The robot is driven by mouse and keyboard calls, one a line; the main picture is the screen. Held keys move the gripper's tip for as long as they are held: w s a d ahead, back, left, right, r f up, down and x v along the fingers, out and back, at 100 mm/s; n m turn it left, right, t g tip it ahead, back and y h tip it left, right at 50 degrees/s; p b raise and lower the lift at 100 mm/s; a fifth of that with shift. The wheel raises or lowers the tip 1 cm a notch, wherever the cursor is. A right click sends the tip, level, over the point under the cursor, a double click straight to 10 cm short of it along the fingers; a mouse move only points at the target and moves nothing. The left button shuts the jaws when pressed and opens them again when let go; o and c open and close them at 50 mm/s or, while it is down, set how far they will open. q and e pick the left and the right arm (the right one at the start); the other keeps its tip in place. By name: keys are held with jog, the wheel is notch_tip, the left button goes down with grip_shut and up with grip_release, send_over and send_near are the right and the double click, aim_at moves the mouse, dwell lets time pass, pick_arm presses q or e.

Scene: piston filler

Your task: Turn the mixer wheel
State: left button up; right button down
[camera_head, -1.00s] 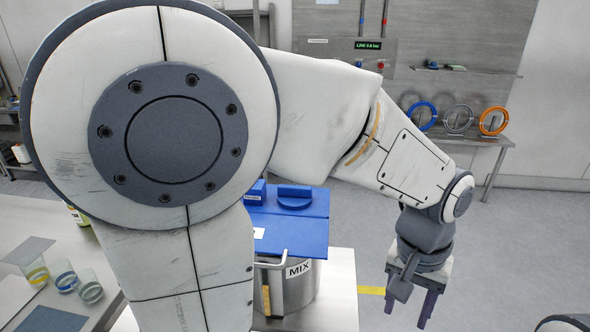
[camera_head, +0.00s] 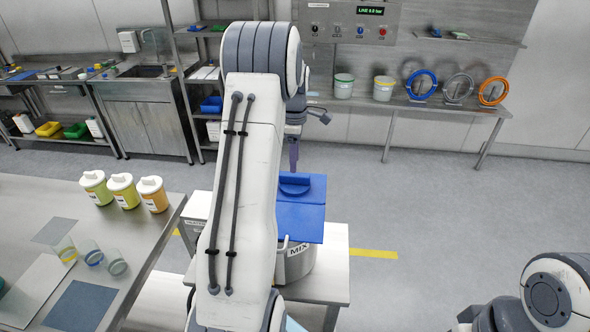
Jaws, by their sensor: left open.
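A steel pot labelled MIX (camera_head: 298,262) stands on a small steel table, partly hidden by my left arm.
A steel bench (camera_head: 150,232) at left holds several tubs and clear cups. A back wall shelf (camera_head: 440,106) carries two tubs and blue, grey and orange rings. The floor (camera_head: 430,210) right of the mixer is clear.

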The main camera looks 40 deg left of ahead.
aim_at(295, 175)
pick_arm(q)
jog(key=shift+f+p, duration=0.6)
jog(key=shift+f, duration=2.15)
grip_shut()
